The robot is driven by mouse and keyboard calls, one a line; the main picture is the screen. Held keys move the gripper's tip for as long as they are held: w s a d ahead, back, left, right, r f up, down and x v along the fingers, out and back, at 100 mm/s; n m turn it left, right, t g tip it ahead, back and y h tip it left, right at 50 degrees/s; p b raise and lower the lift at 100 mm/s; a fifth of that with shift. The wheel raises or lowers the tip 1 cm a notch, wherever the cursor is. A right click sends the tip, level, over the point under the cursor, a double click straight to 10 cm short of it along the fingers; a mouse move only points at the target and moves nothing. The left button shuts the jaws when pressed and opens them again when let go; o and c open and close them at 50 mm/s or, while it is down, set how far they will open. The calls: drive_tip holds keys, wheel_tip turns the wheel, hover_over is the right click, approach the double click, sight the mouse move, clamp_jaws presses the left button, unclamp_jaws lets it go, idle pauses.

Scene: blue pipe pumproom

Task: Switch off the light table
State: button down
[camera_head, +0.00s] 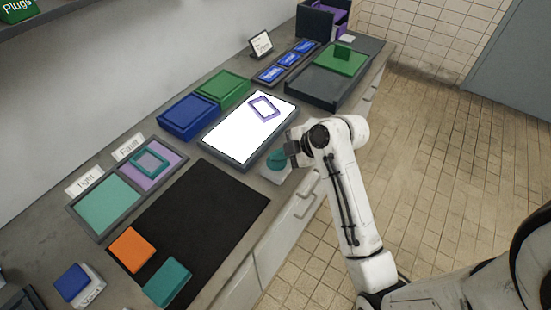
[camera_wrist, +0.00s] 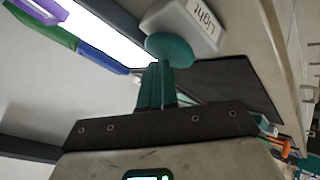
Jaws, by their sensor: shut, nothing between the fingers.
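The light table (camera_head: 232,139) is a dark-framed panel glowing bright white on the counter, and a corner of its lit surface shows in the wrist view (camera_wrist: 108,30). A purple frame (camera_head: 257,113) lies on it. At its near right corner stands a pale switch box (camera_head: 275,175) with a round teal button (camera_head: 276,160). In the wrist view the box (camera_wrist: 200,18) reads "Light" and the button (camera_wrist: 172,48) lies just beyond my fingertips. My gripper (camera_wrist: 157,66) is shut and empty, at the button; I cannot tell whether it touches.
A black mat (camera_head: 190,215) holds an orange block (camera_head: 131,249) and a teal block (camera_head: 167,281). Blue (camera_head: 188,117) and green (camera_head: 224,88) trays stand behind the light table. Tight and Fault trays (camera_head: 108,204) are at left. Drawer handles line the counter front; tiled floor is open at right.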

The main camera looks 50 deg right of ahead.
sight(280, 162)
drive_tip(key=shift+f, duration=0.2)
drive_tip(key=shift+r, duration=0.1)
drive_tip(key=shift+r+p, duration=0.65)
drive_tip(key=shift+r, duration=0.05)
wheel_tip(280, 162, up, 6)
drive_tip(key=p, duration=0.5)
idle(0.6)
